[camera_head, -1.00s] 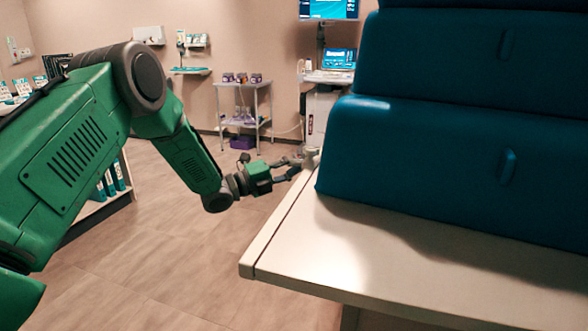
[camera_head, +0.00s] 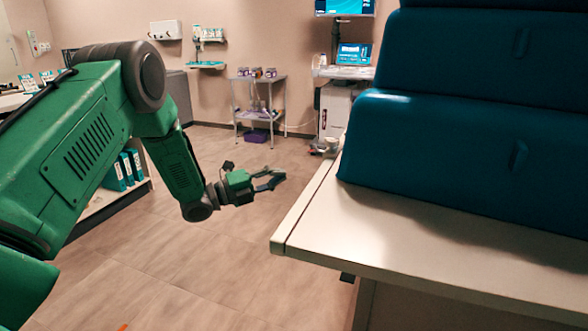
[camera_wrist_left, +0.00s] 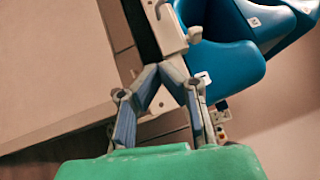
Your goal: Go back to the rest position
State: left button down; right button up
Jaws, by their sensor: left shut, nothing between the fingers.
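My left gripper (camera_head: 280,178) hangs over open floor at the end of my green left arm, left of the white table's edge and apart from it. Its two fingers are shut with nothing between them. In the left wrist view the fingertips (camera_wrist_left: 160,70) meet in front of a white fitting (camera_wrist_left: 166,30) and blue padding (camera_wrist_left: 228,62). My right gripper is not in view.
A white table (camera_head: 400,235) with stacked dark blue cushions (camera_head: 450,145) fills the right. A shelf cart (camera_head: 258,112) stands at the back. A low shelf with binders (camera_head: 122,172) stands left. Floor between is clear.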

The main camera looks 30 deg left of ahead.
pick_arm(q)
jog(key=s+d+f+n+g+y+p, duration=0.2)
jog(key=s+d+f+n+g+y, duration=0.2)
jog(key=s+d+f+n, duration=0.45)
jog(key=s+d+f+n+g+y+p, duration=0.25)
jog(key=s+d+f+n, duration=0.2)
jog(key=f+n, duration=0.5)
jog(key=s+d+f+n+g+y+p, duration=0.1)
jog(key=s+f+n+g+y, duration=0.1)
jog(key=s, duration=1.1)
jog(key=s+d+f+n+g+y+p, duration=0.1)
jog(key=s+f+n+g, duration=0.3)
jog(key=s, duration=0.9)
jog(key=n+g+y, duration=0.1)
jog(key=g, duration=0.2)
jog(key=shift+s+d+n, duration=0.2)
jog(key=shift+s+n, duration=0.1)
jog(key=shift+s, duration=0.05)
jog(key=shift+w, duration=0.15)
